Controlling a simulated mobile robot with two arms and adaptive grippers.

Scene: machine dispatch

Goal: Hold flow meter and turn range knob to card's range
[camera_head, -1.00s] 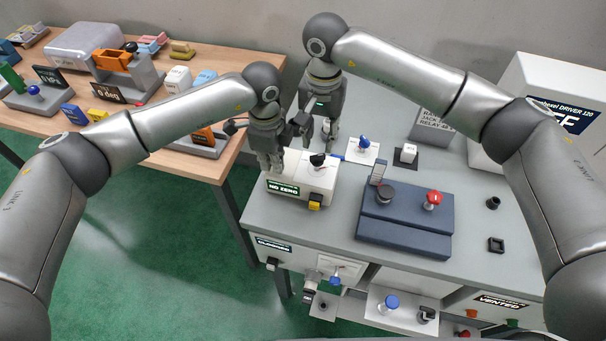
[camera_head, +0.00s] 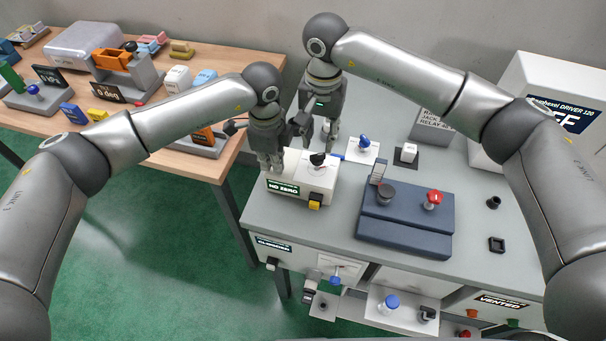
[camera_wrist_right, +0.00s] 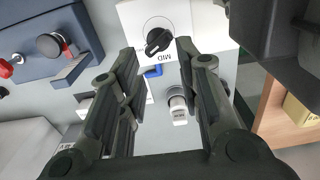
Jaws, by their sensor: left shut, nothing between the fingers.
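The flow meter is a white box (camera_head: 318,172) on the grey bench, with a "NO ZERO" display, a yellow block at its front and a black range knob (camera_head: 318,159) on top. The knob also shows in the right wrist view (camera_wrist_right: 158,38). My left gripper (camera_head: 273,168) is shut and empty, its tips at the box's left end. My right gripper (camera_head: 331,146) is behind the box. In the right wrist view its fingers (camera_wrist_right: 157,50) are apart with nothing between them, the knob beyond their tips.
A dark blue block (camera_head: 405,225) with a black and a red knob lies right of the flow meter. A blue-knobbed white plate (camera_head: 361,152) and a white switch (camera_head: 408,153) sit behind. A wooden table (camera_head: 205,60) with several devices stands left.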

